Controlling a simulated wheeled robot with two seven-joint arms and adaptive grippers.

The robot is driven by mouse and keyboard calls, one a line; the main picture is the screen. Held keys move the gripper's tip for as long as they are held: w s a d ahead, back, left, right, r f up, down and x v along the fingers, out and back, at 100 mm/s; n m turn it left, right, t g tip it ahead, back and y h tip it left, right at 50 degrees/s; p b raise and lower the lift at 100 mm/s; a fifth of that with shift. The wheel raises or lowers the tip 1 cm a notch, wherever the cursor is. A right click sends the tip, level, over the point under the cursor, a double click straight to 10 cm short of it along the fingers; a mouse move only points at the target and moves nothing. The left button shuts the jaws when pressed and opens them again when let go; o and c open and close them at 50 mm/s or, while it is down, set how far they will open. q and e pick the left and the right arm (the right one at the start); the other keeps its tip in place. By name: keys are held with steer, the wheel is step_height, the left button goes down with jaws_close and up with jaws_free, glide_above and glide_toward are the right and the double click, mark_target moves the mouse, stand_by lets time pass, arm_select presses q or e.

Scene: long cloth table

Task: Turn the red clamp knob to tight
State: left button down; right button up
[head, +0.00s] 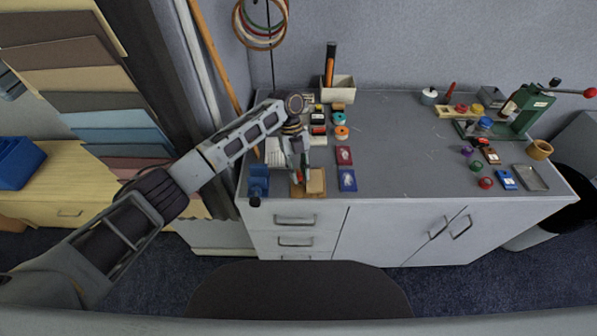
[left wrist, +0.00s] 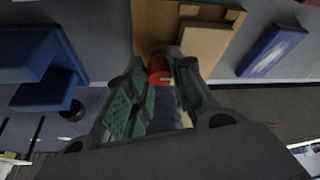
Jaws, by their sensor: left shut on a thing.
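The red clamp knob (left wrist: 158,69) shows in the left wrist view between the fingertips of my left gripper (left wrist: 160,78), which is shut on it. The knob sits at the edge of a brown wooden board (left wrist: 150,20) with a paler tan block (left wrist: 203,43) on it. In the head view my left gripper (head: 299,172) points down at the board (head: 296,188), near the front left of the grey worktop. The knob's turn position cannot be read. My right gripper is not in view.
A blue vise-like block (head: 258,182) stands left of the board. A blue box (head: 347,180) and a red box (head: 344,155) lie to its right. Spools and small goods stand behind. A green press (head: 525,110) is far right. The worktop's middle (head: 405,150) is clear.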

arm_select(q)
steer(key=c, duration=1.3)
jaws_free()
steer(key=shift+o, duration=0.2)
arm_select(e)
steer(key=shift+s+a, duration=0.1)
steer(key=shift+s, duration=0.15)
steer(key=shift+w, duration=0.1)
arm_select(q)
steer(key=shift+v, duration=0.95)
steer(key=v, duration=1)
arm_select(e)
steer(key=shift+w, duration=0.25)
arm_select(q)
steer(key=shift+s, duration=0.1)
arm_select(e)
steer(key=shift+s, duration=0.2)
